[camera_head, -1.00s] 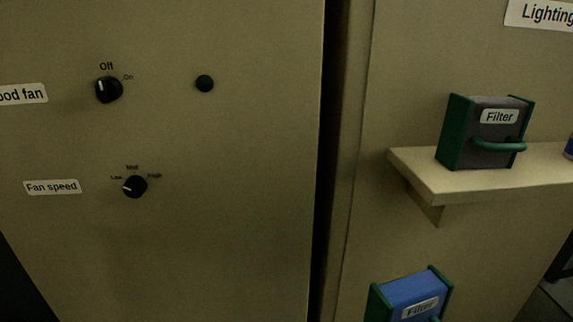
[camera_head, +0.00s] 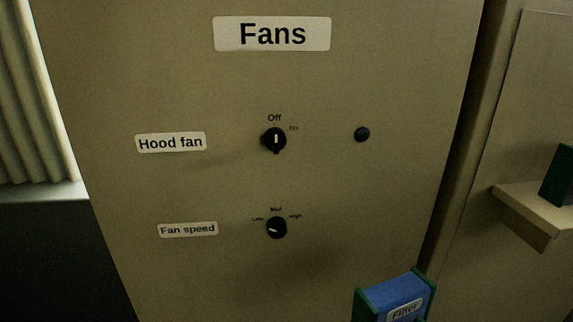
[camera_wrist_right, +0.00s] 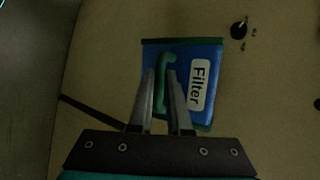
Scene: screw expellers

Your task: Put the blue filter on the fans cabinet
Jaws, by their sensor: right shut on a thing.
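The blue filter (camera_head: 396,296) with green ends and a "Filter" label shows at the bottom edge of the head view, right of centre, in front of the fans cabinet (camera_head: 330,185). It also shows in the right wrist view (camera_wrist_right: 203,60), where my right gripper (camera_wrist_right: 161,76) is shut on its green handle (camera_wrist_right: 162,82). The cabinet front lies behind the filter in that view. I cannot tell whether filter and cabinet touch. My left gripper is not in view.
A shelf (camera_head: 528,212) with a partly visible green object (camera_head: 560,178) juts out at the right.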

